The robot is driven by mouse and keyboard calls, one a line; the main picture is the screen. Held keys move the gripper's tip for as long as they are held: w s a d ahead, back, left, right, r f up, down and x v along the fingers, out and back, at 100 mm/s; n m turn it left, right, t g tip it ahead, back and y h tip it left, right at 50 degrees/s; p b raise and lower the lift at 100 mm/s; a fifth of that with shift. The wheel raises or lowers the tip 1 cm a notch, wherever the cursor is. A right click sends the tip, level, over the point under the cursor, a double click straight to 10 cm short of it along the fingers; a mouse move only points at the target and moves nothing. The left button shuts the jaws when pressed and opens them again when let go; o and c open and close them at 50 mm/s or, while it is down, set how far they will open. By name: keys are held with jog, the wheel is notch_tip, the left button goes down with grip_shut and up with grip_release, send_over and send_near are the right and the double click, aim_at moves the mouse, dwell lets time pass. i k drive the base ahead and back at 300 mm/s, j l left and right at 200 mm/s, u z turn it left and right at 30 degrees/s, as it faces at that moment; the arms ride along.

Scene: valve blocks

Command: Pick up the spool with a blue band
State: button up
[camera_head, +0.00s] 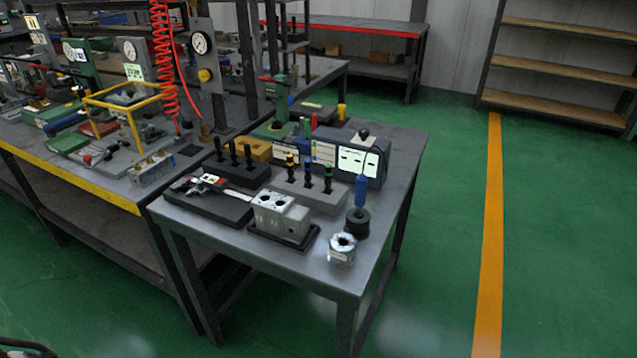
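A grey rack (325,198) on the near table holds three dark upright spools in a row. The middle spool (308,172) has a small band that looks blue, though it is tiny and dim. The left spool (291,163) has a yellow band and the right spool (328,179) a greenish one. A dark rack (255,178) to their left holds three more upright black spools, whose bands I cannot make out. My gripper is not in view.
A metal valve block (282,217) sits in a black tray in front of the grey rack. To the right stand a blue-handled tool (361,192) in a black round holder (357,223) and a shiny jar (342,250). A grey case (362,162) stands behind. Green floor right of the table is clear.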

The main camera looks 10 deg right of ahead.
aim_at(308, 162)
jog(key=z, duration=0.4)
jog(key=i+j+z, duration=0.1)
jog(key=j+z, duration=0.35)
jog(key=i+j+z, duration=0.1)
jog(key=j+z, duration=0.2)
jog(key=z, duration=0.2)
jog(key=j+z, duration=0.3)
jog(key=j, duration=0.7)
jog(key=k, duration=0.05)
